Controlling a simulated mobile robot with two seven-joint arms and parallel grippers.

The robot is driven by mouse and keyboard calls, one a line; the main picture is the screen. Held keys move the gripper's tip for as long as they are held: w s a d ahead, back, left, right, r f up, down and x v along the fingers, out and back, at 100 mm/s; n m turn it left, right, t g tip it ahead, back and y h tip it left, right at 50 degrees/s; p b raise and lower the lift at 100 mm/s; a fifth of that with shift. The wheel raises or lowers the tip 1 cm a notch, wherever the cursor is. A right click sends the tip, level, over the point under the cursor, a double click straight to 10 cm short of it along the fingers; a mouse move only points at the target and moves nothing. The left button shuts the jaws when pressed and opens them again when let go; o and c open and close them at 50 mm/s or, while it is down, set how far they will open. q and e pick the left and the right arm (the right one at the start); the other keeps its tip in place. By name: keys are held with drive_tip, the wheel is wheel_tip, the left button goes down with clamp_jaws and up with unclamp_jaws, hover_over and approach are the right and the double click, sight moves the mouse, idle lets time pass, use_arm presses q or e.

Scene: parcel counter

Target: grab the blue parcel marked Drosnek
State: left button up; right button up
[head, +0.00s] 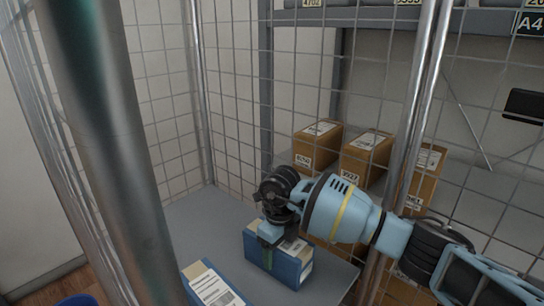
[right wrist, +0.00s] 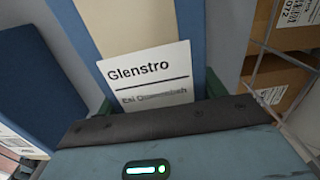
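A blue parcel (head: 287,265) with a tan band and white label stands on the grey counter in the head view. In the right wrist view this blue parcel (right wrist: 190,25) has a label reading "Glenstro"; the line below is partly covered and blurred. My right gripper (head: 270,240) is down at its top, with a green finger against the near face. Whether the fingers press on it I cannot tell. A second blue parcel (head: 212,286) lies to the left; its label is unreadable. No "Drosnek" is legible. My left gripper is out of view.
Wire mesh with metal posts (head: 410,130) encloses the counter (head: 205,222). Several brown boxes (head: 318,146) stand behind the mesh, under a shelf (head: 380,15). The counter is bare at the back left. A large post (head: 100,130) blocks the left.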

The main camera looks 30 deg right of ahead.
drive_tip(key=c, duration=0.5)
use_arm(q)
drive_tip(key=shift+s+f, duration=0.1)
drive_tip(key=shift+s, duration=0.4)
use_arm(e)
drive_tip(key=shift+c, duration=0.5)
drive_tip(key=shift+r, duration=0.1)
